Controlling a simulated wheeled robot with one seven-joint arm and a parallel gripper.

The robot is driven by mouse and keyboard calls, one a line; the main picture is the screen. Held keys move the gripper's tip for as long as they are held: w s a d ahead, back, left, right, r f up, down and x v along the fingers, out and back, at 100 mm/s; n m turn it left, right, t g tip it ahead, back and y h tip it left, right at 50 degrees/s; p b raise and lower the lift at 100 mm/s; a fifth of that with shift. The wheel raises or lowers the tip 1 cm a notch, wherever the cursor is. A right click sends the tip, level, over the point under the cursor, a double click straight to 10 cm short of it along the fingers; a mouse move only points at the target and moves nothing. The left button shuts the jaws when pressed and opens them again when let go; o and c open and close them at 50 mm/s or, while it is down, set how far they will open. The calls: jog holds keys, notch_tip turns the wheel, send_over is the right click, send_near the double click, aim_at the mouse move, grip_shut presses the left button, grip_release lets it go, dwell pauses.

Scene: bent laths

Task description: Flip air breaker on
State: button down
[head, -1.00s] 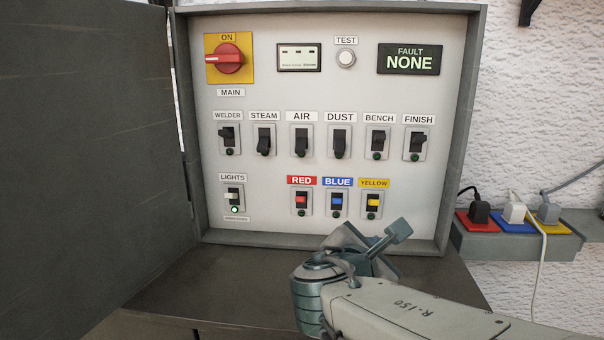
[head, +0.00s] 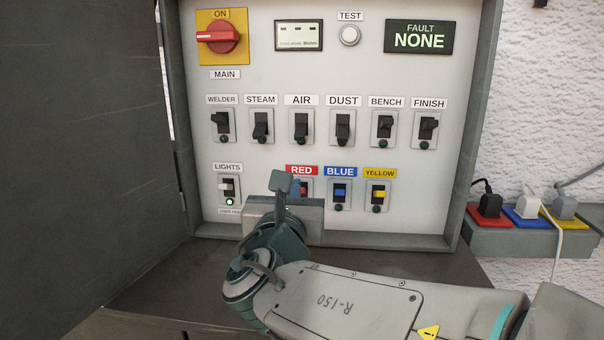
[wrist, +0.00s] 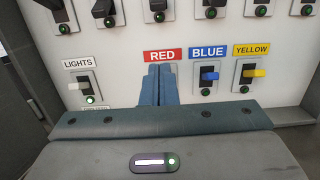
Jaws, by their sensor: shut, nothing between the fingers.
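The air breaker (head: 301,126) is a black lever switch under the AIR label on the grey panel, third from left in the upper row. Its lever points down and the small lamp below it looks unlit. Its lower part shows at the top edge of the wrist view (wrist: 157,7). My gripper (wrist: 159,70) is shut and empty, its blue fingers side by side just under the RED label, hiding most of the red switch. In the head view my gripper (head: 296,188) is below the air breaker, partly hidden by its own wrist parts; contact with the panel cannot be told.
The steam breaker (head: 260,126) and dust breaker (head: 343,127) flank the air breaker closely. The lights switch (head: 229,188) has a lit green lamp. The blue switch (head: 339,192) is right of my fingers. The open cabinet door (head: 85,130) stands at left. The fault display (head: 419,37) reads NONE.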

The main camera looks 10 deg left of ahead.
aim_at(302, 160)
jog(key=w, duration=0.9)
jog(key=shift+a+r, duration=0.15)
jog(key=shift+r, duration=0.25)
jog(key=r, duration=0.1)
jog(key=s+r+p, duration=0.1)
jog(key=r, duration=0.1)
jog(key=shift+s+r+p, duration=0.35)
jog(key=shift+s+p, duration=0.05)
jog(key=shift+d, duration=0.25)
jog(key=shift+a+r+p, duration=0.15)
jog(key=shift+r+p, duration=0.1)
jog(key=shift+p, duration=0.45)
jog(key=shift+s+a+g, duration=0.1)
jog(key=shift+s+g, duration=0.05)
jog(key=shift+g, duration=0.15)
